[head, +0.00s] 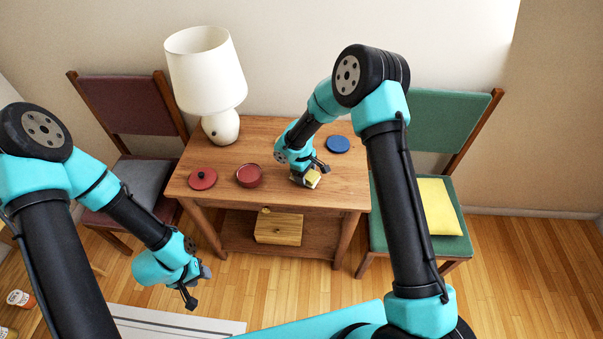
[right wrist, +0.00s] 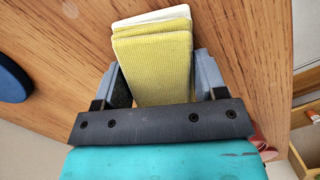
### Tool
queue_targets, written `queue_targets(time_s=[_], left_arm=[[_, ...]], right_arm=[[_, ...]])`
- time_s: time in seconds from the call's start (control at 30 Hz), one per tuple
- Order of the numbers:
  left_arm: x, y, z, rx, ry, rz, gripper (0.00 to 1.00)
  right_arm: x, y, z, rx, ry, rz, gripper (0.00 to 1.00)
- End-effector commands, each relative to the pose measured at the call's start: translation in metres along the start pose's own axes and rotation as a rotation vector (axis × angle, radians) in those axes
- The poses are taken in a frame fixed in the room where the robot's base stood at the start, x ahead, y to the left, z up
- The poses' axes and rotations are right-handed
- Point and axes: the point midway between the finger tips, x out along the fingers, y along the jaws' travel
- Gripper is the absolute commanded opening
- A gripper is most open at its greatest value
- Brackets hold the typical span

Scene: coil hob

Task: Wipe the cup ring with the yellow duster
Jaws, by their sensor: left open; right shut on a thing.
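The yellow duster (head: 313,178) is in my right gripper (head: 309,173), at the front right part of the wooden table (head: 345,185). In the right wrist view the duster (right wrist: 155,65) is a folded, ribbed yellow cloth with a pale layer at its far edge, between the two fingers of the right gripper (right wrist: 163,85). It is low over the tabletop; I cannot tell whether it touches. I see no cup ring in either view; the duster and gripper hide part of the tabletop. My left gripper (head: 197,287) is open and empty, in front of the table's left side.
On the table are a white lamp (head: 205,75), a red lid (head: 202,179), a red dish (head: 249,176) and a blue disc (head: 337,144). A wooden box (head: 279,228) sits on the lower shelf. Chairs stand either side, the green one (head: 430,140) with a yellow cushion (head: 437,205).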

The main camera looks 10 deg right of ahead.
Motion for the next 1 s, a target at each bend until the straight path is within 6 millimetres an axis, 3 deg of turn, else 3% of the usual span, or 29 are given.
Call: queue_targets(time_s=[0.1, 0.2, 0.7, 1.0], left_arm=[[0.0, 0.0, 0.0, 0.0, 0.0, 0.0, 0.43], [0.0, 0.0, 0.0, 0.0, 0.0, 0.0, 0.43], [0.0, 0.0, 0.0, 0.0, 0.0, 0.0, 0.43], [0.0, 0.0, 0.0, 0.0, 0.0, 0.0, 0.43]], right_arm=[[-0.003, 0.002, 0.003, -0.002, 0.0, 0.001, 0.43], [-0.026, 0.002, 0.007, 0.0, 0.002, 0.002, 0.43], [-0.067, 0.005, 0.02, 0.009, 0.0, -0.001, 0.43], [-0.079, 0.005, 0.024, 0.012, 0.0, -0.002, 0.43]])
